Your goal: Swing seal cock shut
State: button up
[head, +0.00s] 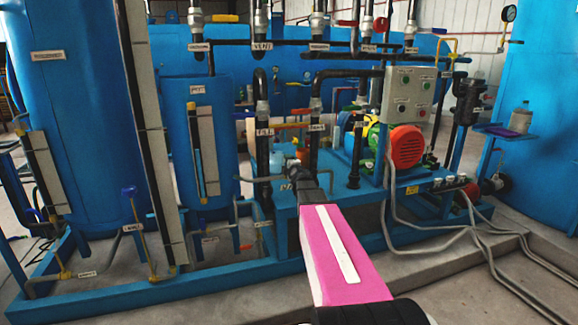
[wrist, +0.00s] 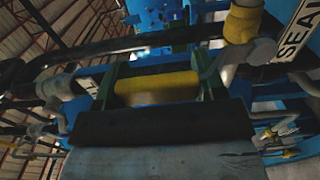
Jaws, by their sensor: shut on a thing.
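My gripper (head: 293,165) reaches in at the pump skid in the head view, at the end of my pink arm. In the wrist view its two dark fingers (wrist: 158,82) stand on either side of a yellow handle (wrist: 158,90), and it is shut on that handle. The handle lies crosswise in the picture. A white label reading SEAL (wrist: 298,28) is at the upper right, next to a grey fitting with a yellow sleeve (wrist: 243,20). In the head view the gripper and arm hide the handle. I cannot tell the cock's exact angle.
A red and green pump motor (head: 404,147) stands right of my gripper, below a grey control box (head: 409,95). A small blue tank (head: 183,130) is to the left. Grey hoses (head: 440,245) cross the floor.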

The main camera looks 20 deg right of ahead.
jog(key=o, duration=1)
jog(key=shift+s, duration=0.1)
jog(key=s, duration=1)
jog(key=shift+s, duration=0.35)
jog(key=shift+d+f, duration=0.15)
